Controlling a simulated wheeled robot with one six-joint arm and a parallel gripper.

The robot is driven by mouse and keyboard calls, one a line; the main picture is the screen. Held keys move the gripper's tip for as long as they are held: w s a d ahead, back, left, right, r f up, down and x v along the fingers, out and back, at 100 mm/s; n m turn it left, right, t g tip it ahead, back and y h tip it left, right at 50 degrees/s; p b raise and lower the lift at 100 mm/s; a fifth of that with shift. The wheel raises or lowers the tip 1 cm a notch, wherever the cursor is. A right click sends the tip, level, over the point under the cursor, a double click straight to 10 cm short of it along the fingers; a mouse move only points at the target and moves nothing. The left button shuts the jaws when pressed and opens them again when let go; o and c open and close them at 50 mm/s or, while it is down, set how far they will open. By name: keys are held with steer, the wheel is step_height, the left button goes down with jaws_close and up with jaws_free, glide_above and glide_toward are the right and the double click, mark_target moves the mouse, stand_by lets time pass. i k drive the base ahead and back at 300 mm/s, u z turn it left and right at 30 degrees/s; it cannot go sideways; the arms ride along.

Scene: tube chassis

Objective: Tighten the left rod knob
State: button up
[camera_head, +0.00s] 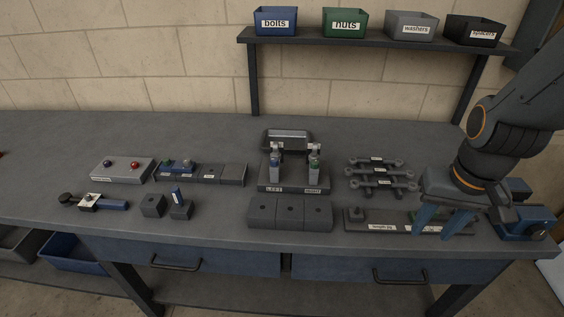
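A dark stand (294,189) sits in the middle of the bench, with small labels on its left and right front. A left upright (275,168) with a blue band and a right upright (314,165) with a green band rise from it. Each has a pale top; a separate knob is too small to make out. My gripper (433,232) is far to the right of the stand, pointing down over a labelled jig board (375,226). Its blue fingers are apart. Something green shows near them, and I cannot tell whether they touch it.
Wrenches (382,173) lie on a rack between the stand and my arm. A dark block row (290,212) lies in front of the stand, and a dark box-like part (287,140) behind it. A blue vise (525,222) stands right of my gripper. Labelled bins (344,23) sit on the shelf.

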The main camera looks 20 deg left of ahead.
mark_target(274, 161)
steer(key=k, duration=1.2)
steer(key=u, duration=0.5)
steer(key=i, duration=1.4)
steer(key=z, duration=0.6)
